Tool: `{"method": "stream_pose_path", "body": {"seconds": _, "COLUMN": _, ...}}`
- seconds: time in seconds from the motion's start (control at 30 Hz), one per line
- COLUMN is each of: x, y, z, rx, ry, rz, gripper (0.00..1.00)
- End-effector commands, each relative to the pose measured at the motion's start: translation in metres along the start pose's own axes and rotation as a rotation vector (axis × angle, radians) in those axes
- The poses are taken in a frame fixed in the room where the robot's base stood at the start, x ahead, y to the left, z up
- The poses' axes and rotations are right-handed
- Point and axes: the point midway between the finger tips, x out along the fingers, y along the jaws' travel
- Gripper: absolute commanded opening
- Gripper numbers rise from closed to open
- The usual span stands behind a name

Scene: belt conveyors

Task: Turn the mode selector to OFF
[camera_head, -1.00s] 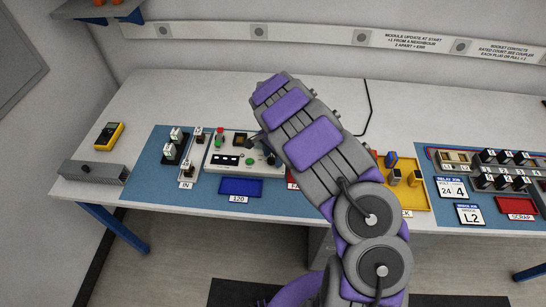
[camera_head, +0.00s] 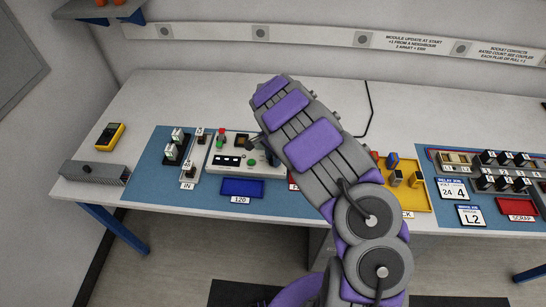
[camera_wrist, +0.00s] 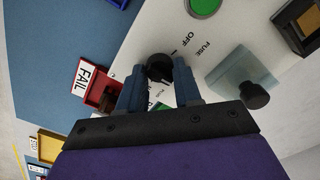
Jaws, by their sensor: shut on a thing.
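The mode selector is a round black knob (camera_wrist: 159,66) on the white panel, seen in the wrist view. The word OFF is printed on the panel beside it, and other markings are partly covered by my fingers. My gripper (camera_wrist: 159,84) has its two blue-grey fingers closed on the knob from either side. The knob's pointer direction is hard to make out. In the head view, my gripper (camera_head: 258,143) reaches down at the right part of the white control panel (camera_head: 216,171), and my arm hides part of the scene.
A clear fuse holder with a black knob (camera_wrist: 254,95) stands close to the right of my fingers. A red FAIL tray (camera_wrist: 97,91) lies left of them. A green button (camera_wrist: 204,6) is above. A blue tray (camera_head: 241,187) sits in front of the panel.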

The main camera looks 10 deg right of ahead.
Motion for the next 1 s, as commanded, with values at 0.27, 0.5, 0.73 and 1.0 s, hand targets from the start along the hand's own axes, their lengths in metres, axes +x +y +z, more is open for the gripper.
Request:
{"method": "stream_pose_path", "body": {"seconds": 0.27, "x": -0.0015, "y": -0.0011, "z": 0.0030, "rx": -0.068, "ry": -0.003, "rz": 0.000, "gripper": 0.03}}
{"method": "stream_pose_path", "body": {"seconds": 0.5, "x": -0.0020, "y": 0.0000, "z": 0.0042, "rx": -0.233, "ry": -0.008, "rz": 0.003, "gripper": 0.03}}
{"method": "stream_pose_path", "body": {"seconds": 0.73, "x": -0.0024, "y": 0.0007, "z": 0.0045, "rx": -0.451, "ry": -0.009, "rz": 0.005, "gripper": 0.03}}
{"method": "stream_pose_path", "body": {"seconds": 1.0, "x": -0.0016, "y": 0.0006, "z": 0.0044, "rx": -0.709, "ry": -0.008, "rz": 0.003, "gripper": 0.03}}
